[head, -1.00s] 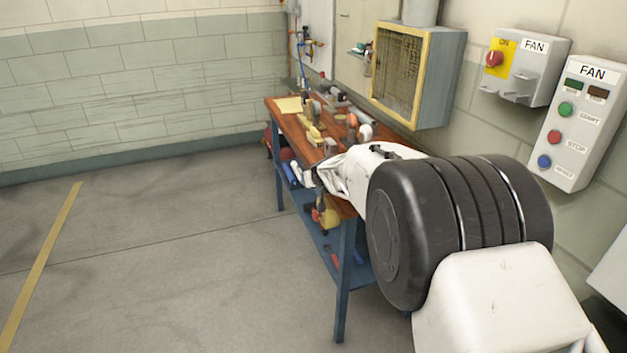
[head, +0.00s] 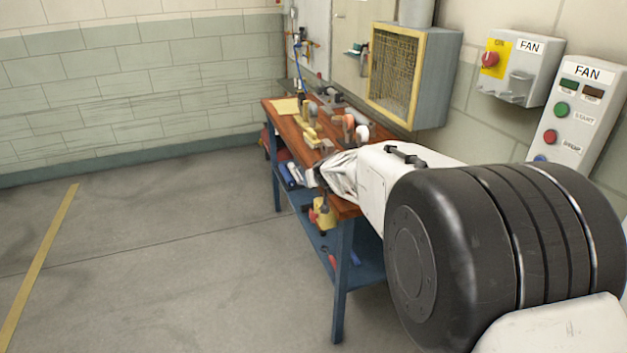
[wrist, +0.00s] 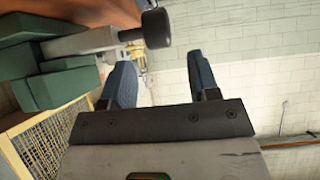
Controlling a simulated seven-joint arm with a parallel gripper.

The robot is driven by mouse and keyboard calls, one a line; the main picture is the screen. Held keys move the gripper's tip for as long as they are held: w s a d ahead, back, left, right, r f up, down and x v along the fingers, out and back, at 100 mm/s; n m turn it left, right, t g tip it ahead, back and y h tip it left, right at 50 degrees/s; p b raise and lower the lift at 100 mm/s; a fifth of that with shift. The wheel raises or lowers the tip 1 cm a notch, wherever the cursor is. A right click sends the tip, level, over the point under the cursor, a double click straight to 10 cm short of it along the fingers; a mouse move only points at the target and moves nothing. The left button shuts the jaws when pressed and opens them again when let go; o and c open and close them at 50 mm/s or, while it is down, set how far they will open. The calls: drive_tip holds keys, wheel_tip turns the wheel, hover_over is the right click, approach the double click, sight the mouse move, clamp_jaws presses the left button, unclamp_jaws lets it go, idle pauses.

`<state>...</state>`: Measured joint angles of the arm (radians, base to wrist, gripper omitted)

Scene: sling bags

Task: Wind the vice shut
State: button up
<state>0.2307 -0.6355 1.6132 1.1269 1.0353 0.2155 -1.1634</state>
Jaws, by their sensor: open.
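In the wrist view, a green blocky body with a grey bar, which looks like the vice (wrist: 75,75), fills the upper left. A dark, round-ended knob or handle (wrist: 156,27) sits at the bar's right end. My gripper (wrist: 160,66) is open and empty, its two blue fingers spread apart. The knob appears above the gap between the fingertips, nearer the left finger, and no contact shows. The vice's jaw gap cannot be made out. In the head view my arm covers the near end of the bench, and I cannot pick out the vice or gripper there.
A wooden workbench (head: 284,128) with blue legs carries several tools. A yellow-framed mesh fan box (head: 370,68) hangs on the wall above it. A fan control panel (head: 575,115) and switch box (head: 516,75) are at right. The floor (head: 150,260) left of the bench is clear.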

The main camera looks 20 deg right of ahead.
drive_tip(key=shift+v, duration=0.85)
drive_tip(key=shift+w+a+r+g+y, duration=0.15)
drive_tip(key=shift+w+r+g, duration=0.3)
drive_tip(key=shift+w+g, duration=0.85)
drive_tip(key=shift+w+a+r+g+y, duration=0.15)
drive_tip(key=shift+w+r+g, duration=0.35)
drive_tip(key=shift+g, duration=1.45)
drive_tip(key=shift+w+a+r+g, duration=0.2)
drive_tip(key=shift+w+r+g, duration=0.2)
drive_tip(key=shift+w+g, duration=0.95)
drive_tip(key=shift+s+d+g, duration=0.2)
drive_tip(key=shift+d+g, duration=0.25)
drive_tip(key=shift+g, duration=0.35)
drive_tip(key=shift+f, duration=0.1)
